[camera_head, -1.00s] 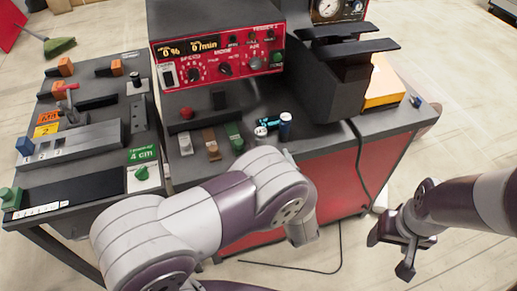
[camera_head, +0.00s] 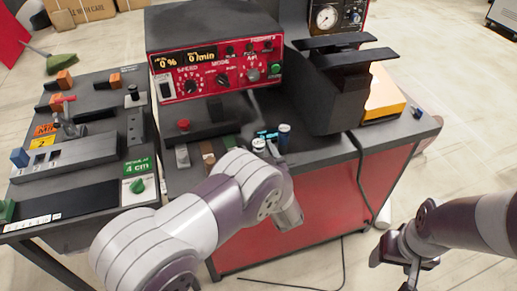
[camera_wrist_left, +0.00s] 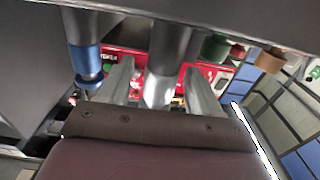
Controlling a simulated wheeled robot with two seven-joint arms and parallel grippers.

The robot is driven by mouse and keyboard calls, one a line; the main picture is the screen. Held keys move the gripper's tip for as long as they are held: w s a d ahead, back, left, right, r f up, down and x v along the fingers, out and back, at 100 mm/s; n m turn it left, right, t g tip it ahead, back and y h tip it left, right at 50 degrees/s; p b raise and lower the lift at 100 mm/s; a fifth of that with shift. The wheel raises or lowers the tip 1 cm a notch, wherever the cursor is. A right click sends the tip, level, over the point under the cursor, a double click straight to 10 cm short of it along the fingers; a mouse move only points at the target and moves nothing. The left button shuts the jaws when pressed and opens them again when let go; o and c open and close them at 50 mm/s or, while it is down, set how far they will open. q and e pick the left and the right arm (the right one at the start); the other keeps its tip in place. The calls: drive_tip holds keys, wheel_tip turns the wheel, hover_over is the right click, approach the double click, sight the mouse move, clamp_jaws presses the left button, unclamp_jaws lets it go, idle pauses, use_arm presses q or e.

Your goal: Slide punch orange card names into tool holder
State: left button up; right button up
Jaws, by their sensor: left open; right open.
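A small orange card (camera_head: 46,129) lies on the left table above a yellow card marked 2. A silver cylinder with a light top (camera_head: 258,146) and a blue-topped cylinder (camera_head: 284,137) stand on the machine table. In the left wrist view, apparently inverted, the silver cylinder (camera_wrist_left: 168,58) is between the open fingers of my left gripper (camera_wrist_left: 160,95); contact is unclear. The blue-banded cylinder (camera_wrist_left: 85,62) is outside them. My right gripper (camera_head: 405,262) is open and empty, off the table's right side. I cannot tell which part is the tool holder.
A red control panel (camera_head: 215,70) stands behind the cylinders. A dark machine block (camera_head: 335,95) is to their right, with a yellow-orange box (camera_head: 385,95) beyond. A green knob (camera_head: 137,186) sits on the left table. A black cable hangs at the front.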

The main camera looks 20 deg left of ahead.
sight(261, 148)
use_arm(q)
clamp_jaws()
drive_tip(key=shift+r, duration=0.1)
drive_tip(key=shift+r+p, duration=1.45)
